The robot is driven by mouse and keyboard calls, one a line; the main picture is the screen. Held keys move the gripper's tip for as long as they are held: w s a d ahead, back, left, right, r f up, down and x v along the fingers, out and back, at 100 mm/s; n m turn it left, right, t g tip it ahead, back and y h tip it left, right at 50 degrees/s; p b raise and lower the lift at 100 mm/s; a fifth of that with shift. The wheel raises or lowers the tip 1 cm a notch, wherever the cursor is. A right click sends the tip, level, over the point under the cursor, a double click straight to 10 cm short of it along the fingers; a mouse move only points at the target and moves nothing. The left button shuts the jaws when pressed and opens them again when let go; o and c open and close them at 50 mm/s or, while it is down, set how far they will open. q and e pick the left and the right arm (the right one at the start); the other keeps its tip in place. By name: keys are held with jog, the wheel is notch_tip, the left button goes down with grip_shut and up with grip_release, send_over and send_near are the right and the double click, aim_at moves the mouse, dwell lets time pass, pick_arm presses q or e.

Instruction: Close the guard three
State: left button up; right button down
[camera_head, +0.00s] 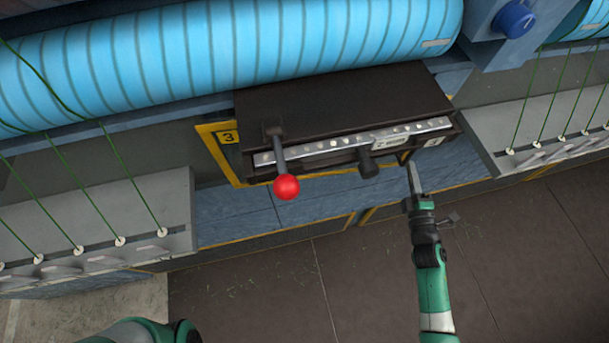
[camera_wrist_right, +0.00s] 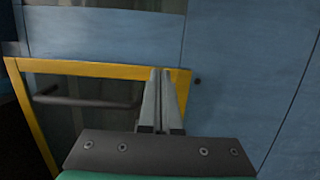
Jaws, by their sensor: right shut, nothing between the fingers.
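Guard three shows in the head view as a yellow frame with a "3" label (camera_head: 228,138), left of and behind a dark box (camera_head: 340,100); the box hides much of it. In the right wrist view the gripper (camera_wrist_right: 165,75) points at a yellow-framed panel (camera_wrist_right: 90,66) with a dark bar handle (camera_wrist_right: 90,98). The fingers overlap the frame's right corner; I cannot tell whether they touch it or which guard it is. My left gripper is out of view.
The box has a lever with a red knob (camera_head: 286,187) and a dark knob (camera_head: 368,163) sticking out in front. A large blue roller (camera_head: 230,50) lies above. Grey ledges with green threads flank the box (camera_head: 100,225) (camera_head: 550,125).

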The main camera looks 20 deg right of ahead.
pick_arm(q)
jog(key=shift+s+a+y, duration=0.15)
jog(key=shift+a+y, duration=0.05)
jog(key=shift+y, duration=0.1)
pick_arm(e)
jog(key=shift+w+d, duration=0.25)
jog(key=shift+w, duration=0.3)
jog(key=shift+s, duration=0.1)
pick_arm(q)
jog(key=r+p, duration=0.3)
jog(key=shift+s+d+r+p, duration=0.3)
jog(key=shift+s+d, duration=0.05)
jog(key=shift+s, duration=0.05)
pick_arm(e)
jog(key=s+d, duration=0.5)
jog(key=s, duration=0.7)
jog(key=shift+d, duration=0.2)
